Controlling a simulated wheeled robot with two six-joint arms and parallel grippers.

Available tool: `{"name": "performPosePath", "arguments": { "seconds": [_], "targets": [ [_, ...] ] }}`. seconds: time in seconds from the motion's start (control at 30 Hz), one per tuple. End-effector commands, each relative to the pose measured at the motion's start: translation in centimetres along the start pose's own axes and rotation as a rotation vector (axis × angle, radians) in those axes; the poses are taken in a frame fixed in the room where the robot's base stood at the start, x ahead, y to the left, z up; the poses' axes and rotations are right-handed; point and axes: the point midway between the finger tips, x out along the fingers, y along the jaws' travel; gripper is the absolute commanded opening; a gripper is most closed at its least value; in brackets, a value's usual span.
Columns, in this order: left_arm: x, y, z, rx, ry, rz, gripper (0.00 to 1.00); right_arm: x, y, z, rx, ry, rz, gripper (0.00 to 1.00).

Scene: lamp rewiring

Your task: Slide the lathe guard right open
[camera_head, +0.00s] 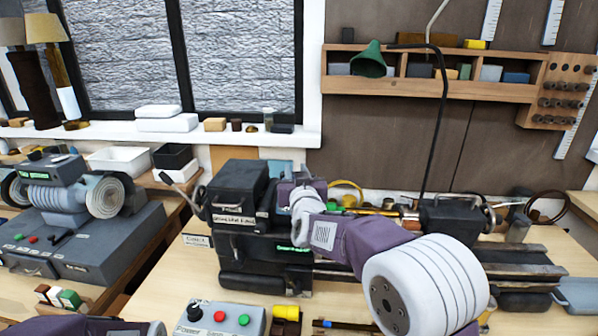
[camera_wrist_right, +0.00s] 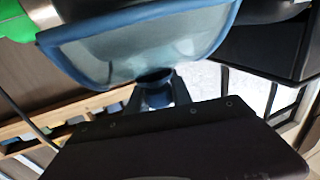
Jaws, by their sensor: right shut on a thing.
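The lathe (camera_head: 240,215) stands on the bench with its dark headstock at the left and its bed running right. The lathe guard (camera_wrist_right: 150,50) is a clear panel with a blue rim, close up in the right wrist view. A small dark knob sits at its lower edge. My right gripper (camera_wrist_right: 157,88) is shut on this knob. In the head view my right arm reaches in from the lower right to the headstock, and its gripper (camera_head: 303,190) and wrist hide most of the guard. Only a bit of my left arm shows at the bottom left; its gripper is out of view.
A control box (camera_head: 222,318) with coloured buttons stands in front of the lathe. A grinder (camera_head: 65,195) is at the left. A green lamp (camera_head: 369,60) on a thin bent arm hangs before the wooden wall shelf (camera_head: 430,88). The lathe bed (camera_head: 490,262) continues to the right.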

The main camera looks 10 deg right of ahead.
Motion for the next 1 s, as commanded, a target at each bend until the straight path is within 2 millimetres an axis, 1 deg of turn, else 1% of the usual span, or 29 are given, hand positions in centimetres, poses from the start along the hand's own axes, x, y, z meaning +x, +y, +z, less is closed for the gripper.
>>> {"name": "performPosePath", "arguments": {
  "seconds": [0.07,0.1,0.13,0.17,0.43,0.53,0.63,0.8,0.9,1.0],
  "targets": [
    [0.0,0.0,0.0,0.0,0.0,0.0,0.36,0.0,0.0,-0.2,0.003,0.004,0.001,0.0],
    [0.0,0.0,0.0,0.0,0.0,0.0,0.36,0.0,0.0,-0.2,0.003,0.004,0.001,0.35],
    [0.0,0.0,0.0,0.0,0.0,0.0,0.36,0.0,0.0,-0.2,0.003,0.004,0.001,0.43],
    [0.0,0.0,0.0,0.0,0.0,0.0,0.36,0.0,0.1,-0.1,0.003,0.004,0.001,0.48],
    [0.0,0.0,0.0,0.0,0.0,0.0,0.36,0.0,0.1,-0.1,0.003,0.002,0.002,0.48],
    [0.3,0.0,0.0,0.0,0.0,0.0,0.36,-0.6,0.1,0.0,0.003,0.002,0.001,0.48],
    [0.8,0.0,0.1,0.0,0.0,0.0,0.36,-2.0,0.0,0.1,0.004,0.004,0.0,0.48],
    [1.5,0.0,0.2,0.0,0.0,0.0,0.36,-5.4,-0.1,0.0,0.004,0.005,-0.001,0.48],
    [1.8,0.0,0.2,0.0,0.0,0.0,0.36,-7.1,0.0,0.0,0.003,0.005,0.0,0.48],
    [1.9,0.0,0.2,0.0,0.0,0.0,0.36,-8.3,-0.1,-0.1,0.003,0.004,0.0,0.48]
  ]
}}
